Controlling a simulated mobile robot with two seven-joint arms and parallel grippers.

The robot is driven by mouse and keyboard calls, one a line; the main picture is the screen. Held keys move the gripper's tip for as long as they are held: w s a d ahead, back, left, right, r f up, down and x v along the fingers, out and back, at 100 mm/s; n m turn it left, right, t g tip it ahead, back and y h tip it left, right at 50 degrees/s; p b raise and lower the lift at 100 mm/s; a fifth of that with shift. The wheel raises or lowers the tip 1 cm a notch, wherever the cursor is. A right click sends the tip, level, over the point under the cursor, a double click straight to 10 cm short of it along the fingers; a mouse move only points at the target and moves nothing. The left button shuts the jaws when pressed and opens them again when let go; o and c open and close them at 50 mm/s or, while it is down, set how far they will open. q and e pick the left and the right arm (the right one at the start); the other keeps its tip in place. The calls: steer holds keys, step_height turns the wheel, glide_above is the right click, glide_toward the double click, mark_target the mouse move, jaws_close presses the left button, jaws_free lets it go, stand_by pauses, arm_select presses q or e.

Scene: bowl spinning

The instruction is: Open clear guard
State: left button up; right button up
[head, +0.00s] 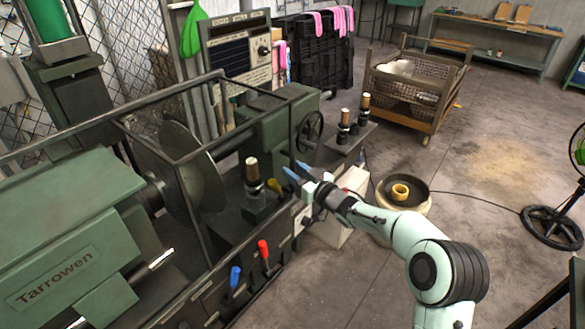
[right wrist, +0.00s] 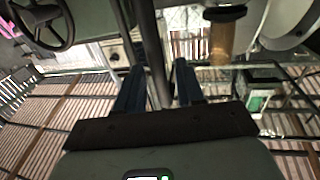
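The clear guard (head: 165,87) is a dark frame with see-through panels around the lathe's large disc (head: 180,165). Its front right post (head: 291,130) runs down toward my right gripper (head: 297,172). My right gripper reaches in from the lower right with its blue fingers pointing at the post. In the right wrist view, the two blue fingers of this gripper (right wrist: 159,85) stand apart, with a dark bar (right wrist: 152,45) between them. I cannot tell whether either finger touches the bar. The guard appears closed over the front of the lathe. My left gripper is not in view.
Red (head: 263,252) and blue (head: 235,276) levers stick out of the lathe front. A handwheel (head: 309,132) and tool posts stand behind the gripper. A bowl-shaped stand (head: 402,193) and a wire-sided cart (head: 415,90) stand to the right. The floor between is mostly clear.

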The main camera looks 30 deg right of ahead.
steer(key=shift+w+a, duration=0.15)
steer(key=shift+w, duration=0.5)
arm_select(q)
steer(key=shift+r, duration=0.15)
